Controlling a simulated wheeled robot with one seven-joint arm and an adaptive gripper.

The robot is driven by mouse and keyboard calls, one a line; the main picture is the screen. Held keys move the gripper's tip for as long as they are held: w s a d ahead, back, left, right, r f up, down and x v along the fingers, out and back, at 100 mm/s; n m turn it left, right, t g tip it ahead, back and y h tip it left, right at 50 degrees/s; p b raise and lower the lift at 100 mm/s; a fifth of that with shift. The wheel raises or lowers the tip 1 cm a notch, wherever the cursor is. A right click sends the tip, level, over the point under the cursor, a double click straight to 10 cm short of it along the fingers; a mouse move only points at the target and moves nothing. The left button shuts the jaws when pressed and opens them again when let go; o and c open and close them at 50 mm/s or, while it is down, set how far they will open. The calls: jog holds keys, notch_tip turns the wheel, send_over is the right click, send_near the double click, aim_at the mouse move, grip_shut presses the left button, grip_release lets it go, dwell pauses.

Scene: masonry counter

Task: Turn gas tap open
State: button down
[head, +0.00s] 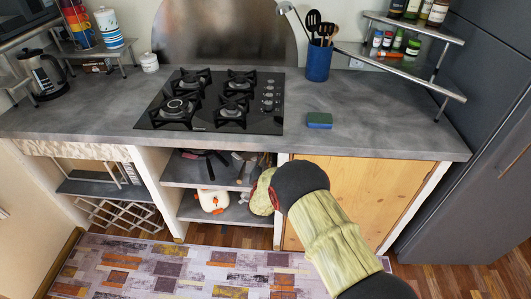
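I cannot make out a separate gas tap. The black gas cooktop (218,112) on the counter has a column of small control knobs (268,95) along its right side. Below it is an open shelf bay, where small items near the right post (281,178) are too small and dark to identify. My arm, pale with dark joints, rises from the lower right and bends toward this bay. My gripper cannot be made out; the arm's far end is hidden behind its links or lost among the shelf items.
A grey counter (365,120) spans the scene. On it are a blue utensil pot (318,62), a sponge (319,120), a kettle (41,75) and a white jar (149,62). A wooden cabinet door (378,190) is at right. A patterned rug (150,268) covers the floor.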

jog(key=shift+f+n+p, duration=0.15)
jog(key=shift+n+p, duration=0.15)
jog(key=shift+n, duration=2)
jog(key=c, duration=1.8)
grip_release()
jog(key=shift+c, duration=0.2)
jog(key=s, duration=1.2)
jog(key=shift+a, duration=0.2)
